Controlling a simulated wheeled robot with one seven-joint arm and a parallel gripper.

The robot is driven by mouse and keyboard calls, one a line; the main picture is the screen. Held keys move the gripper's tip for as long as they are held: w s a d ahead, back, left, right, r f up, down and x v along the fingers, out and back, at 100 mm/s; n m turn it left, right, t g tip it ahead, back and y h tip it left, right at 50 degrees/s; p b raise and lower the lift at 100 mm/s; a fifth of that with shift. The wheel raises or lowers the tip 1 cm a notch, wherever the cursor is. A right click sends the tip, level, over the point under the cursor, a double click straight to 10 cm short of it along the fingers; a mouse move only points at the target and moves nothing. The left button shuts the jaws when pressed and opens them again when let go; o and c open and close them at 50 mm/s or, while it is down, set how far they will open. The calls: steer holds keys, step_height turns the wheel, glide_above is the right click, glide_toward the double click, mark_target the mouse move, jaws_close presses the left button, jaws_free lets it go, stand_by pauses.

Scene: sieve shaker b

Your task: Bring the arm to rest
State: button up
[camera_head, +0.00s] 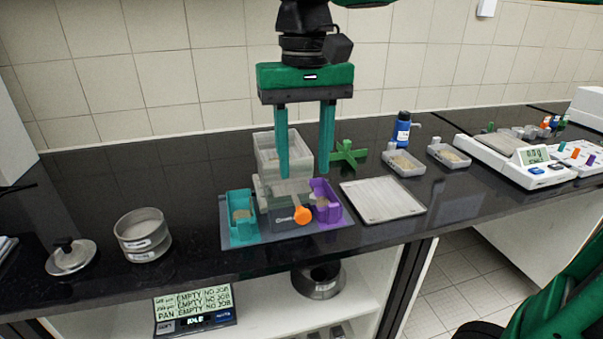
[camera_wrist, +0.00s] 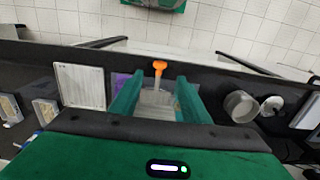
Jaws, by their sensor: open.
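My gripper (camera_head: 305,170) has two green fingers pointing down and spread apart, with nothing between them. In the head view it hangs over the grey device with an orange knob (camera_head: 303,215). The fingers also show in the wrist view (camera_wrist: 155,95), with the orange knob (camera_wrist: 160,66) beyond and between them. A teal bin (camera_head: 241,220) stands left of the device and a purple bin (camera_head: 325,203) right of it. Whether the fingertips touch the device cannot be told.
A sieve stack (camera_head: 143,237) and a lid (camera_head: 71,258) stand at left. A flat grey tray (camera_head: 382,200), a green cross-shaped piece (camera_head: 347,154), small sample trays (camera_head: 404,164), a blue bottle (camera_head: 402,130) and a balance (camera_head: 530,160) lie at right. Bare black counter lies between the sieve and the teal bin.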

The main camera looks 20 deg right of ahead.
steer(key=shift+r, duration=0.2)
steer(key=s+d+f+m, duration=0.2)
steer(key=d+f, duration=0.3)
steer(key=d, duration=0.4)
steer(key=s+d+f+m, duration=0.2)
steer(key=d+f, duration=0.3)
steer(key=d, duration=0.4)
steer(key=s+d+f+m, duration=0.2)
steer(key=s+d+f, duration=0.7)
steer(key=s, duration=0.2)
steer(key=shift+d+f, duration=0.15)
steer(key=shift+f, duration=0.15)
steer(key=shift+w+f, duration=0.2)
steer(key=shift+w, duration=0.35)
